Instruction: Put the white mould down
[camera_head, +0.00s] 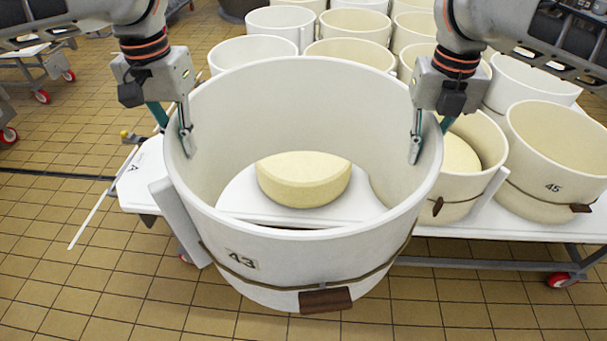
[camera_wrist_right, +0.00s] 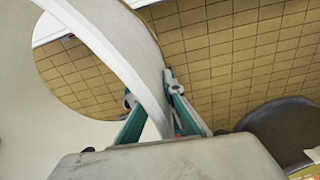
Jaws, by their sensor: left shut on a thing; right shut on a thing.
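The white mould (camera_head: 300,255), marked 43, is a large open ring with a cord and a brown wooden block at its lower front. My left gripper (camera_head: 174,128) is shut on its left wall at the rim, one finger inside and one outside. My right gripper (camera_head: 430,132) is shut on its right wall in the same way. The right wrist view shows the mould wall (camera_wrist_right: 118,55) between the fingers of that gripper (camera_wrist_right: 152,92). The mould looks roughly level and held up, with floor showing below its front. A pale cheese wheel (camera_head: 304,180) shows through its open bottom.
A white table (camera_head: 510,232) on wheels stands behind and right of the mould. Mould 45 (camera_head: 545,160) and several other moulds crowd its right and back. A cheese shows in the neighbouring mould (camera_head: 462,190).

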